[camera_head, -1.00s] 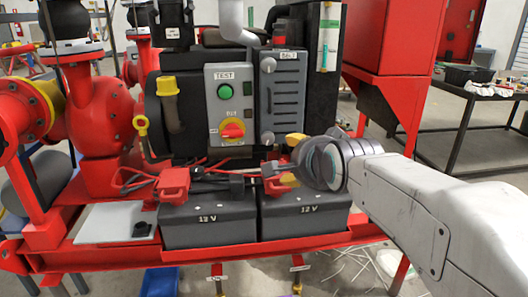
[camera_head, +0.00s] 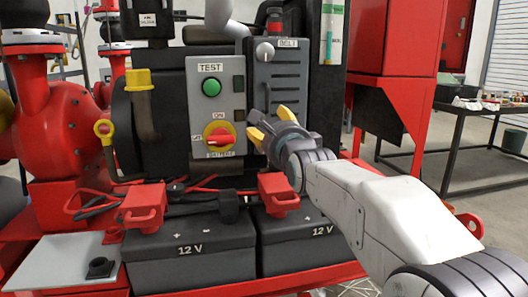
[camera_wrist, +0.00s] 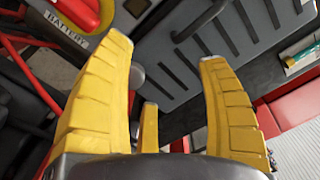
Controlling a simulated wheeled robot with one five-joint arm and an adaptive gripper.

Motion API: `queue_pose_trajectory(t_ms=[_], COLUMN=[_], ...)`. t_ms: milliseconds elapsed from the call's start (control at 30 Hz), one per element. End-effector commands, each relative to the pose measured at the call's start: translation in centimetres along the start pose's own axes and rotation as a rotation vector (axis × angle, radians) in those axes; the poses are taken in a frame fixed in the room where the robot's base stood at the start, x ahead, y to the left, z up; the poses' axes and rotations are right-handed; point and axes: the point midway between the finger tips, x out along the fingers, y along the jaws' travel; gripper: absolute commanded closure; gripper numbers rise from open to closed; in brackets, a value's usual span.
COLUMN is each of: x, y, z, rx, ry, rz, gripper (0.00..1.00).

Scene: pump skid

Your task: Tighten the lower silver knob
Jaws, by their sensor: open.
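The lower silver knob (camera_wrist: 137,76) shows in the wrist view as a small round grey knob at the lower corner of the slotted dark panel. It lies between my fingers in the picture, close beside the left finger. In the head view my gripper covers the place where it sits. My gripper (camera_head: 268,121) has yellow fingers spread apart, pointing up and left at the panel's lower part. In the wrist view the gripper (camera_wrist: 165,50) is open and empty. Whether a finger touches the knob I cannot tell. The upper silver knob (camera_head: 264,52) is in clear view above.
Left of the slotted panel is a grey control box (camera_head: 214,105) with a green TEST button (camera_head: 211,87) and a red rotary switch (camera_head: 219,136). Below are two 12 V batteries (camera_head: 190,262) with red clamps and cables. A red cabinet (camera_head: 398,40) stands on the right.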

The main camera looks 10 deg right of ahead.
Motion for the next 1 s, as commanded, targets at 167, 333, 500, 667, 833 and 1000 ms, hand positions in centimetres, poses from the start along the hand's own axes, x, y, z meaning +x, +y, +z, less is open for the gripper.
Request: queue_pose_trajectory(t_ms=[167,333,500,667,833,1000], x=[0.0,0.0,2.1,4.2,5.8,6.9], y=[3.2,5.8,5.8,5.7,5.7,5.6], z=[-1.7,-3.0,-3.0,-3.0,-3.0,-3.0], rx=[-0.001,-0.002,-0.002,-0.003,-0.003,-0.003], ry=[0.002,0.002,0.002,0.002,0.001,0.001], rz=[0.003,0.004,0.004,0.003,0.002,0.002], gripper=[0.32,0.32,0.32,0.32,0.32,0.32])
